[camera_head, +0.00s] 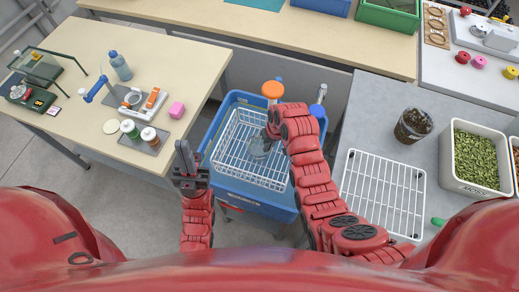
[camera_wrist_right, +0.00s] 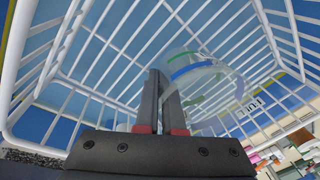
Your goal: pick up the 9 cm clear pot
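The clear pot (camera_head: 260,149) is a small see-through cup inside the white wire basket (camera_head: 219,151), which sits in a blue crate (camera_head: 226,108). My right gripper (camera_head: 271,134) reaches down into the basket at the pot. In the right wrist view its two dark fingers (camera_wrist_right: 161,88) are close together, and the edge of the clear pot (camera_wrist_right: 205,80), with blue and green streaks, meets the fingertips. The gripper looks shut on the pot's thin wall. The contact is partly hidden. My left gripper (camera_head: 187,160) points up, left of the crate, with nothing visible in it.
The basket's wire walls surround the pot. An orange-topped item (camera_head: 272,90) and a blue-topped item (camera_head: 320,94) stand at the crate's far side. Right bench: a white wire rack (camera_head: 382,190), a dark-filled pot (camera_head: 413,126), a moss bin (camera_head: 478,185). Left: a cluttered wooden table (camera_head: 190,60).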

